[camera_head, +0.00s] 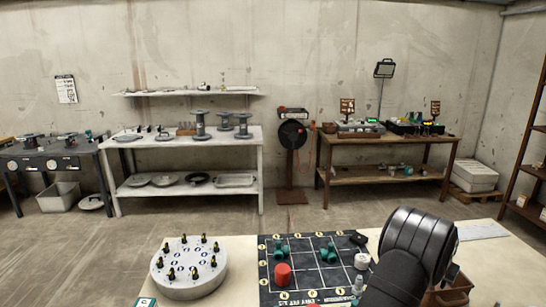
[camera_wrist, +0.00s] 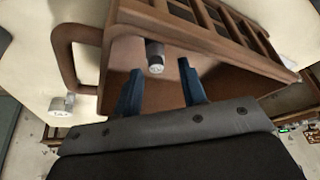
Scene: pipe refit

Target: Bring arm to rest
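In the wrist view my gripper (camera_wrist: 160,66) shows two blue fingers spread apart, with nothing clamped between them. It points over a brown wooden crate (camera_wrist: 190,55) with slatted walls and a handle. A small grey cylinder (camera_wrist: 156,58) shows at the fingertips inside the crate's outline; neither finger appears to touch it. I cannot tell the depth between them. In the head view my black arm stands at the front right and hides my gripper. Part of the brown crate (camera_head: 450,293) shows beside it.
The near table holds a round white flange (camera_head: 189,268) with studs and a dark mat (camera_head: 310,292) with green fittings (camera_head: 328,253), a red cap (camera_head: 283,274) and a white bottle (camera_head: 357,286). Benches stand along the back wall.

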